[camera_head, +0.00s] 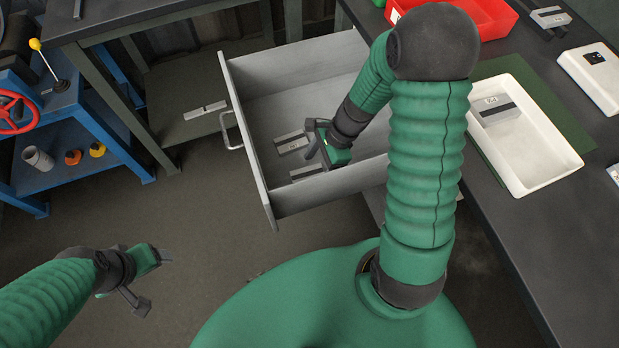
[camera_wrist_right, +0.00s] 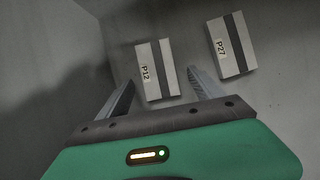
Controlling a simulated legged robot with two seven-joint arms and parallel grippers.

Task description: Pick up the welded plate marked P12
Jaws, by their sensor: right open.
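The plate marked P12 (camera_wrist_right: 156,72) is a grey block with a dark stripe and a white label. In the right wrist view it lies between and just beyond the fingers of my right gripper (camera_wrist_right: 164,86), with space on both sides. My right gripper (camera_head: 313,140) is open and empty inside the drawer. A similar plate marked P27 (camera_wrist_right: 231,45) lies to the right of P12. In the head view two plates lie in the drawer (camera_head: 300,97), but their labels are not readable there. My left gripper (camera_head: 155,281) is open and empty at lower left, above the floor.
The drawer is pulled out, its walls around my right gripper. A white tray (camera_head: 549,165) holding another plate (camera_head: 494,108) stands on the dark bench at right, near a red bin (camera_head: 481,14). A blue cart (camera_head: 75,125) stands at left.

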